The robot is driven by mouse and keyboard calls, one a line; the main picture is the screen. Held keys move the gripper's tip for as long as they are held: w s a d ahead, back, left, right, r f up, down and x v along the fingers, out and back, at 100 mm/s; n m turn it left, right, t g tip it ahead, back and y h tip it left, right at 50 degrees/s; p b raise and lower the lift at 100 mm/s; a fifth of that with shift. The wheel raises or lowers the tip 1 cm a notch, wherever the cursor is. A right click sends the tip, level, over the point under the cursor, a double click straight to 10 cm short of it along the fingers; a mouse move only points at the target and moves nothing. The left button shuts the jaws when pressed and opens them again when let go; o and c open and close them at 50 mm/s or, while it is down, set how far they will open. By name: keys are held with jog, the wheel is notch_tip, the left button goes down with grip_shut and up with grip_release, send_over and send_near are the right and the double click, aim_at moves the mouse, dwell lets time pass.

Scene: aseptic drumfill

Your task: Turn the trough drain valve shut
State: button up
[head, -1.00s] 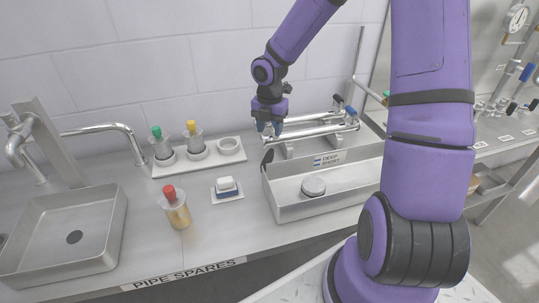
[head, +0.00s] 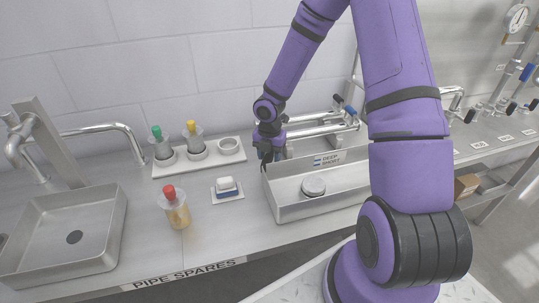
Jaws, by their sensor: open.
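The steel trough (head: 318,206) stands on the bench right of the picture's middle, with a label on its back wall. A round pale disc (head: 313,186) lies inside it. A small dark lever, which looks like the drain valve handle, is at the trough's back left corner. It is now mostly hidden by my gripper. My gripper (head: 267,157) points down at that corner, low over the bench, with its jaws open. I cannot tell whether the fingers touch the lever or stand around it.
Pipes with black and blue handles (head: 349,110) run behind the trough. A white rack (head: 231,158) with green-topped and yellow-topped vessels stands left of my gripper. A red-topped jar (head: 176,208) and a blue-white block (head: 227,187) stand in front. A sink (head: 112,225) is at far left.

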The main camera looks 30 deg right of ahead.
grip_shut()
jog(key=shift+m, duration=0.3)
jog(key=m, duration=0.4)
jog(key=shift+s+d+m, duration=0.15)
jog(key=shift+s+m, duration=0.15)
jog(key=shift+s, duration=0.1)
jog(key=m, duration=0.5)
jog(key=shift+s, duration=0.4)
jog(key=shift+m, duration=0.4)
grip_release()
jog(key=shift+s, duration=0.1)
